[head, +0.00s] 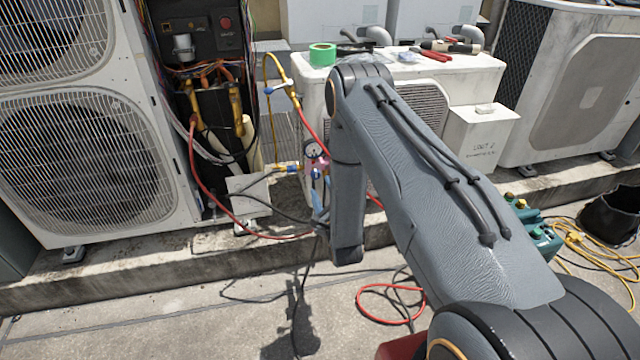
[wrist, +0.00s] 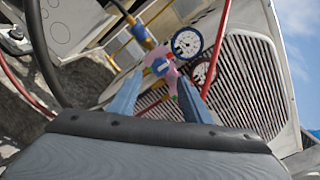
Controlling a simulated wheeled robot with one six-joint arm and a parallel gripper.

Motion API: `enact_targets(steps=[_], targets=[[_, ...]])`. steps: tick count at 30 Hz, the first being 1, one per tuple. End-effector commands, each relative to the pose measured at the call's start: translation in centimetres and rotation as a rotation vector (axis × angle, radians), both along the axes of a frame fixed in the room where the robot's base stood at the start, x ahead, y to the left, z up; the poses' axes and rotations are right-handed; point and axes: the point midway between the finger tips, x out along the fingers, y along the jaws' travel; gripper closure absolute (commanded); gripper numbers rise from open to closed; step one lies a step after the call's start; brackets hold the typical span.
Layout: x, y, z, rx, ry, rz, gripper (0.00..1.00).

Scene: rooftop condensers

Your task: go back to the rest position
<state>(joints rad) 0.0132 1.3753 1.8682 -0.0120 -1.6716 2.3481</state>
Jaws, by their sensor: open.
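My gripper (wrist: 160,82) shows in the wrist view as two blue fingers standing apart, so it is open. A gauge manifold (wrist: 161,66) with a pink and blue body appears between and beyond the fingertips. I cannot tell whether they touch it. Its round white gauge (wrist: 187,43) is just above, with a second, darker gauge to the right. In the head view the manifold (head: 313,165) hangs in front of the low white condenser, and my gripper (head: 318,205) is just below it, partly hidden by my arm.
A large open condenser (head: 85,150) with exposed wiring stands left. The low white condenser (head: 470,72) carries green tape (head: 322,54) and tools. Red and black hoses run around the manifold. A red hose loop (head: 390,304), a teal pump (head: 540,238) and a black bucket (head: 611,217) are on the ground.

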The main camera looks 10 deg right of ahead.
Motion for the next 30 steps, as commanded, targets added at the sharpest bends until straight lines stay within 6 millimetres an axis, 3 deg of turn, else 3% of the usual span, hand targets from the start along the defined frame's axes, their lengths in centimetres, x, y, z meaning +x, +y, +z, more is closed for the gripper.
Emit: enact_targets(steps=[17,25,30], targets=[[-0.1,0.1,0.3,-0.013,0.006,0.002,0.56],[2.7,2.4,4.4,-0.276,0.168,0.052,0.56],[3.0,4.4,7.8,-0.517,0.313,0.136,0.56]])
